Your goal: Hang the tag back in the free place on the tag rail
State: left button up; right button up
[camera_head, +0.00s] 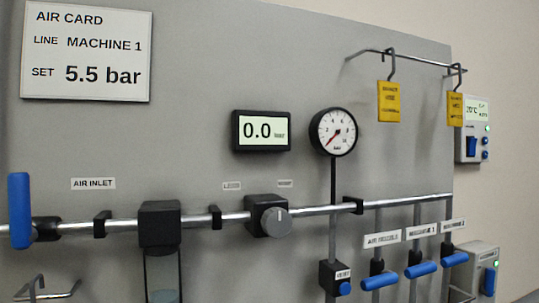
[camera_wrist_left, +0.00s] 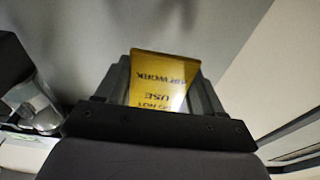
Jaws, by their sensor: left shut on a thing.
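A yellow tag with dark print (camera_wrist_left: 165,80) sits in my left gripper (camera_wrist_left: 162,95) in the left wrist view. The print on the tag appears upside down, and its lower part is hidden behind the gripper body. My left gripper is shut on it. The tag rail (camera_head: 425,61) is a thin metal bar on the grey panel, at the upper right of the head view. Two yellow tags hang from it by hooks, one near its middle (camera_head: 389,102) and one at its right end (camera_head: 455,109). The rail's left part carries no tag. Neither gripper shows in the head view.
Below the rail stand a round gauge (camera_head: 333,132) and a display reading 0.0 bar (camera_head: 262,131). A horizontal pipe (camera_head: 320,210) with blue-handled valves crosses the panel. A small box (camera_head: 474,132) is at the right edge. The panel around the rail is clear.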

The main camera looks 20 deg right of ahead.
pick_arm(q)
jog(key=s+p, duration=0.1)
jog(key=s, duration=0.8)
jog(key=shift+a, duration=0.15)
dwell(0.4)
